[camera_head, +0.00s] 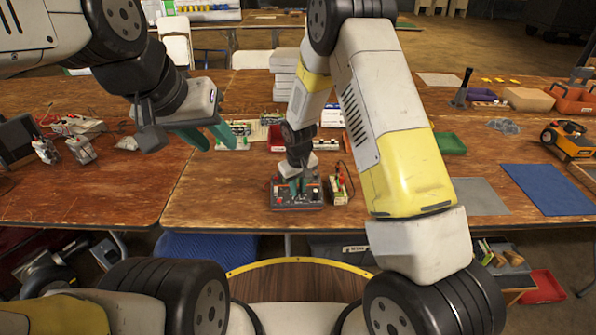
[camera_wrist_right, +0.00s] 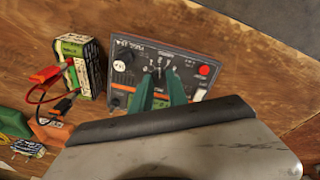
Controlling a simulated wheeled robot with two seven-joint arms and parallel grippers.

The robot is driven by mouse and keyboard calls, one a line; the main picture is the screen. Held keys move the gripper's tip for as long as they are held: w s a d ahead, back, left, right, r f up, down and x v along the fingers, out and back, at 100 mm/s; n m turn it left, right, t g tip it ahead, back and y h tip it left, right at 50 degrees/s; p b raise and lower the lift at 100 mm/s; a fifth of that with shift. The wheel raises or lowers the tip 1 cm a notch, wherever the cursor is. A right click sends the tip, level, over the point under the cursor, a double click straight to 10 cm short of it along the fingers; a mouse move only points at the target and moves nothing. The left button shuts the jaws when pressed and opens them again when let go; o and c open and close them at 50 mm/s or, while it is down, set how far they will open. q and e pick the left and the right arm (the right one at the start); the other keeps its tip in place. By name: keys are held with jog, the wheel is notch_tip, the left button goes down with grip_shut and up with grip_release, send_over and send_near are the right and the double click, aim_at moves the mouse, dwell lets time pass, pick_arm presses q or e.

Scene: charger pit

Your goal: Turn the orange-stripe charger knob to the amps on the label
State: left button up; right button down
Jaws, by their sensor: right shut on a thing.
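The charger (camera_head: 297,205) is a dark box with a grey face, lying near the front edge of the middle table. In the right wrist view its face (camera_wrist_right: 190,62) shows several knobs, a red button and small white labels. My left gripper (camera_head: 208,138) hangs above the table at left, open and empty.
A battery pack (camera_wrist_right: 82,66) with red and black clips (camera_wrist_right: 46,75) stands close beside the charger; it also shows in the head view (camera_head: 340,190). Bare wood lies left of the charger.

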jog(key=c, duration=1.3)
grip_release()
notch_tip(320, 180, up, 8)
jog(key=s, duration=0.1)
jog(key=shift+s+f, duration=0.15)
notch_tip(320, 180, up, 18)
jog(key=m+t+y, duration=0.1)
jog(key=m+t, duration=0.1)
jog(key=m, duration=0.1)
send_over(298, 198)
jog(key=s+d, duration=0.8)
jog(key=s+d+r+m+t, duration=0.1)
jog(key=s+d+r, duration=0.2)
jog(key=s, duration=0.6)
jog(key=s+d+r+m+t+y, duration=0.1)
jog(key=s+d+r, duration=0.2)
jog(key=s+r, duration=0.3)
jog(key=s, duration=0.2)
jog(key=shift+s+r, duration=0.3)
jog(key=shift+s, duration=0.05)
